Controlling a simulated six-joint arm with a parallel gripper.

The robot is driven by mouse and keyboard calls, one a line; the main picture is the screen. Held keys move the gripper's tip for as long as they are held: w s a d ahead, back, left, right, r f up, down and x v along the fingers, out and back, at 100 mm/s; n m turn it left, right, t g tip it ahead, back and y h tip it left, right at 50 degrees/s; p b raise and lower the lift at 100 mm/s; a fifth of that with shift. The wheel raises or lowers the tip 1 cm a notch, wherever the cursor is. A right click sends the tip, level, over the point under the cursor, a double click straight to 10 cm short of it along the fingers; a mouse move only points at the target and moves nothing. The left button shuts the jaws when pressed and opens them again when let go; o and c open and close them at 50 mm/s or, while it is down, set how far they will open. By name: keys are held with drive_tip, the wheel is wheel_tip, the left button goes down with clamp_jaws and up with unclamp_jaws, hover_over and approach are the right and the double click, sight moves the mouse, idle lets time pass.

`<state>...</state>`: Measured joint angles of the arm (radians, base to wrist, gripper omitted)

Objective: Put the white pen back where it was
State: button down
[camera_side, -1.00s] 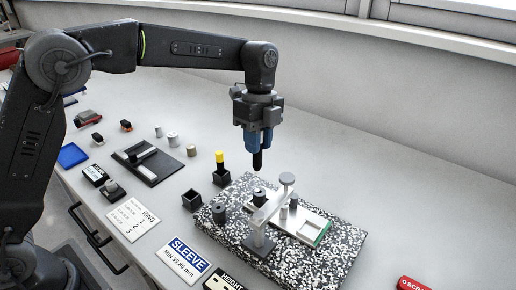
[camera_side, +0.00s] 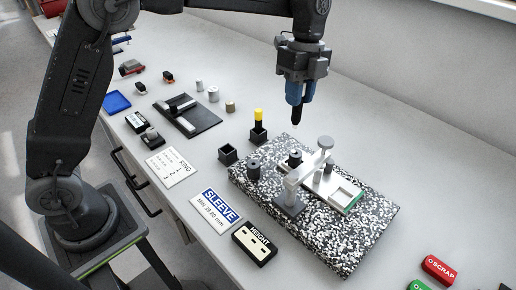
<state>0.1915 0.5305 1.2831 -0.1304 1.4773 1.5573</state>
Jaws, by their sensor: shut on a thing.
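My gripper (camera_side: 296,116) hangs pointing down above the back edge of the speckled granite plate (camera_side: 345,240). Its dark fingertips are shut on a slim thing. Only a small pale tip of it shows below the fingers, so I take it to be the white pen (camera_side: 295,126), mostly hidden. An open black square holder (camera_side: 228,154) stands left of the plate and looks empty. A second black holder (camera_side: 258,135) behind it has a yellow-capped pen (camera_side: 258,115) upright in it.
A gauge stand (camera_side: 290,203) and a pale tray (camera_side: 350,195) are on the plate. A SLEEVE card (camera_side: 216,207) and a HEIGHT block (camera_side: 255,243) lie in front. A black tray (camera_side: 188,121) and small cylinders stand farther left. The bench behind the plate is clear.

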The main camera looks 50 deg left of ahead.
drive_tip(key=s+a+f+t, duration=0.1)
drive_tip(key=s+a, duration=0.4)
drive_tip(key=a, duration=0.3)
drive_tip(key=s+a+f+y, duration=0.1)
drive_tip(key=s+a+f, duration=0.1)
drive_tip(key=s+a, duration=0.45)
drive_tip(key=s+a+f+t, duration=0.1)
drive_tip(key=s+a, duration=0.2)
drive_tip(key=a, duration=0.7)
drive_tip(key=shift+w+d+f, duration=0.85)
drive_tip(key=shift+d+f, duration=0.8)
drive_tip(key=shift+f, duration=0.2)
drive_tip(key=shift+w+d+f, duration=0.9)
drive_tip(key=shift+d+f, duration=0.8)
drive_tip(key=shift+f, duration=0.2)
drive_tip(key=shift+w+d+f, duration=0.85)
drive_tip(key=shift+d+f, duration=0.8)
drive_tip(key=shift+f, duration=0.2)
drive_tip(key=shift+f, duration=0.15)
drive_tip(key=c, duration=1)
unclamp_jaws()
drive_tip(key=shift+o, duration=0.2)
